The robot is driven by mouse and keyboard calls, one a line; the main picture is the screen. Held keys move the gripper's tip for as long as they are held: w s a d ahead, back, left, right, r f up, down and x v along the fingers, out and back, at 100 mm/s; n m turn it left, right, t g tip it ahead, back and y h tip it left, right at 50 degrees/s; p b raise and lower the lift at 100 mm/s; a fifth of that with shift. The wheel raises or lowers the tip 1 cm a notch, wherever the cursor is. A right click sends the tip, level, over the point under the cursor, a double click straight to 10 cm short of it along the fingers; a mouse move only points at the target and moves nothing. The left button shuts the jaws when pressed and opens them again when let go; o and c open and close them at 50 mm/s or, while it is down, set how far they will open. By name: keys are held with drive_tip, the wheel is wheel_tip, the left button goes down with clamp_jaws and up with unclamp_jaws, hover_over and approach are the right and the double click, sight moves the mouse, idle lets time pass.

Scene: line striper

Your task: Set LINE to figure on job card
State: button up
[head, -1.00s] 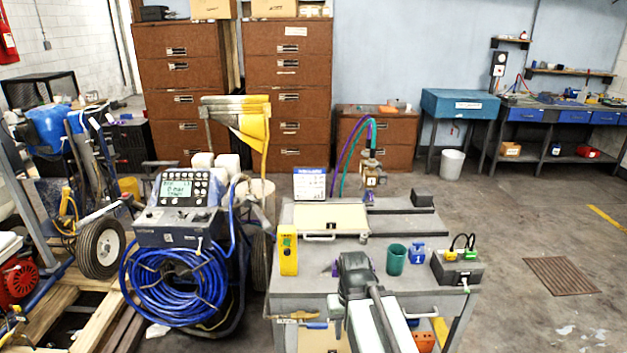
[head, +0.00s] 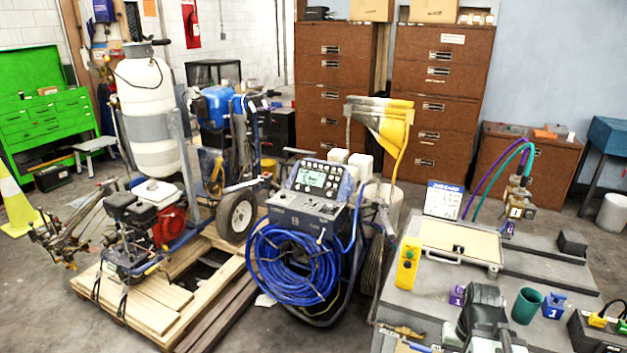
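The line striper (head: 318,223) stands mid-view with a coiled blue hose on its front. Its tilted control panel (head: 313,183) has a lit display (head: 317,177) and several round buttons or knobs. The display figures and labels are too small to read here. A white card with a blue header (head: 444,199), likely the job card, stands upright at the back of the grey table; its text is not legible. The dark end of my arm, with my gripper (head: 484,310), is low at the right over the table, apart from the striper. Its fingers cannot be made out.
The grey table (head: 408,305) holds a yellow control box (head: 408,263), a green cup (head: 526,306), purple and blue numbered blocks, and a beige case (head: 461,241). A wooden pallet (head: 160,305) with machinery lies left of the striper. Brown cabinets stand behind.

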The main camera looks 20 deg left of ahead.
idle(0.4)
clamp_jaws()
drive_tip(key=shift+d, duration=0.1)
idle(1.5)
